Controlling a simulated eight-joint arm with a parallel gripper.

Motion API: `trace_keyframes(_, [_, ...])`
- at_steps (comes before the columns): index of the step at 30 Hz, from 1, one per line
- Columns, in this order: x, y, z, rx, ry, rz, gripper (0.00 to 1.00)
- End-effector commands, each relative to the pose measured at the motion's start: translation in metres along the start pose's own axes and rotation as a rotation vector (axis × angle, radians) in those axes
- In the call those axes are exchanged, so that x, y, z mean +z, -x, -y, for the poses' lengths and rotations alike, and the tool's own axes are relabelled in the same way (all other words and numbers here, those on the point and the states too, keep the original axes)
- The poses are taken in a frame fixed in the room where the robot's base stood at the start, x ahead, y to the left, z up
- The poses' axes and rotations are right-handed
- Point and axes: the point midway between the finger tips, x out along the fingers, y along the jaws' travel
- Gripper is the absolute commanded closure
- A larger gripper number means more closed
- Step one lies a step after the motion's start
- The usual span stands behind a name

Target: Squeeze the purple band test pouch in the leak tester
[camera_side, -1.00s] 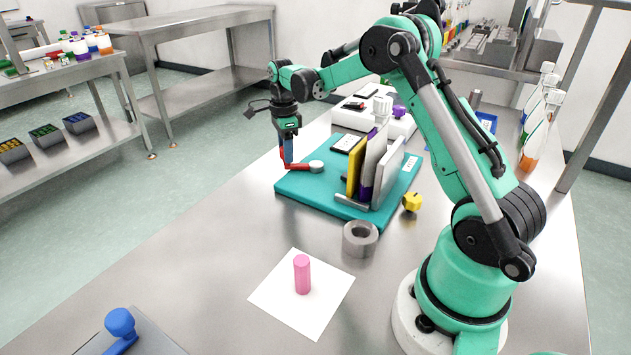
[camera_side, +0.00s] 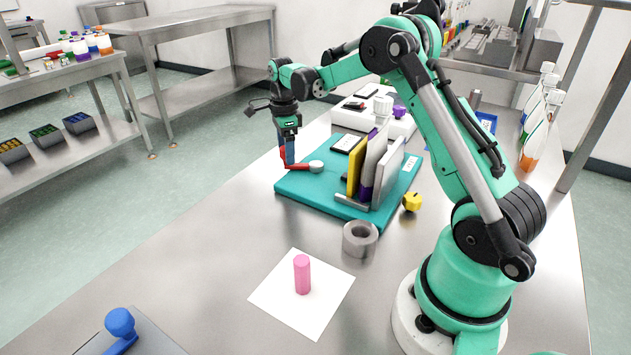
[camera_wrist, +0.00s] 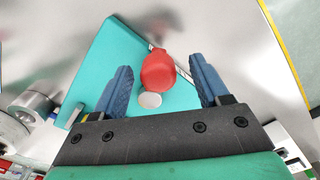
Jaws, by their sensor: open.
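A teal board (camera_side: 330,196) lies on the steel bench and carries a red lever (camera_side: 299,167) and a pale round disc (camera_side: 316,167). Upright flat pouches stand in a slot on it: a yellow one (camera_side: 354,180), a white one with a purple band (camera_side: 366,192) and a pale grey one (camera_side: 388,180). My gripper (camera_side: 288,158) is open at the red lever's end. In the wrist view, the lever's red knob (camera_wrist: 158,70) shows between my two spread blue fingers (camera_wrist: 163,76), with the pale disc (camera_wrist: 150,100) below it. I cannot tell whether a finger touches the knob.
A yellow knob (camera_side: 412,202) and a grey ring (camera_side: 360,238) sit beside the board. A pink cylinder (camera_side: 302,274) stands on white paper (camera_side: 325,318). A white device (camera_side: 375,119) is behind the board. Bottles (camera_side: 540,125) stand at right. The front bench is mostly clear.

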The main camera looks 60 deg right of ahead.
Motion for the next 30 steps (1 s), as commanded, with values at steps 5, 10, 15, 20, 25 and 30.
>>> trace_keyframes(5, [0.0,0.023,0.0,0.0,0.0,0.0,0.32])
trace_keyframes(10, [0.0,0.046,0.0,0.0,-0.001,0.0,0.32])
trace_keyframes(15, [0.0,0.055,0.0,-0.001,-0.001,0.0,0.32])
trace_keyframes(20, [0.0,0.055,0.0,0.0,-0.001,0.0,0.32])
trace_keyframes(25, [0.003,0.059,-0.004,-0.011,0.039,0.002,0.32])
trace_keyframes(30, [0.021,0.083,-0.029,-0.09,0.328,0.013,0.32])
